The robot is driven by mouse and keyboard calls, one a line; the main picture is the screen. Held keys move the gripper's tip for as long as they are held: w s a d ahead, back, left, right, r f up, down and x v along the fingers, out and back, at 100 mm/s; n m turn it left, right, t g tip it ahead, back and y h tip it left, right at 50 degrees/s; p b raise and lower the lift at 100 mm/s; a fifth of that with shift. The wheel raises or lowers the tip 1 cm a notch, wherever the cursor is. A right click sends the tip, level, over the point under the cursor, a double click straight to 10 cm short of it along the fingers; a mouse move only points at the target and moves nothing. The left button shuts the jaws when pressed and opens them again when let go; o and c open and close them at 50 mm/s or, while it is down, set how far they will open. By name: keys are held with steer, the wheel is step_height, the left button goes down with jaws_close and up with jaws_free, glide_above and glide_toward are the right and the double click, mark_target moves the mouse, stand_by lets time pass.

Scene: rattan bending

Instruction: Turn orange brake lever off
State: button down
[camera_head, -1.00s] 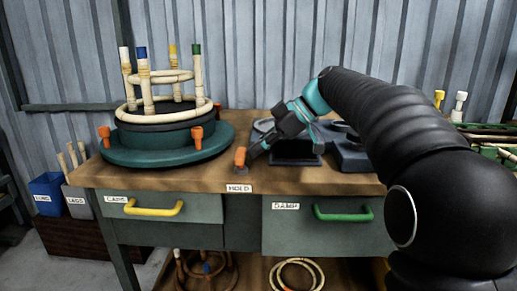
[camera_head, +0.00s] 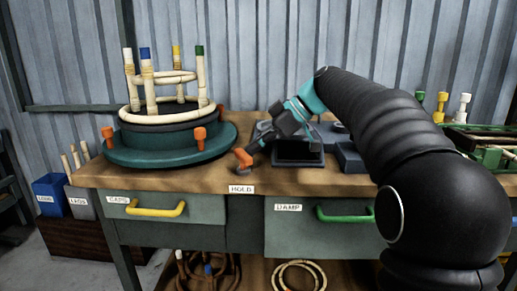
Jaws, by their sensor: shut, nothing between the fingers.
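The orange brake lever (camera_head: 243,159) stands at the front edge of the wooden workbench, just above the white HOLD label (camera_head: 241,189). Its top leans to the left. My gripper (camera_head: 256,146) reaches in from the right, shut and empty, with its tips right beside the lever. Whether the tips touch the lever cannot be told at this size. A green turntable (camera_head: 120,157) on the left of the bench carries a rattan stool frame (camera_head: 160,117) with coloured leg tips.
Dark block fixtures (camera_head: 297,157) stand right behind and beside my gripper. Orange pegs (camera_head: 199,138) rise from the turntable rim. Drawers with a yellow handle (camera_head: 155,209) and a green handle (camera_head: 345,215) are below. A green rack (camera_head: 480,140) stands at the right.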

steer(key=shift+w+a, duration=0.35)
steer(key=shift+a, duration=0.4)
steer(key=shift+w+a, duration=0.1)
steer(key=shift+a, duration=0.5)
stand_by(1.1)
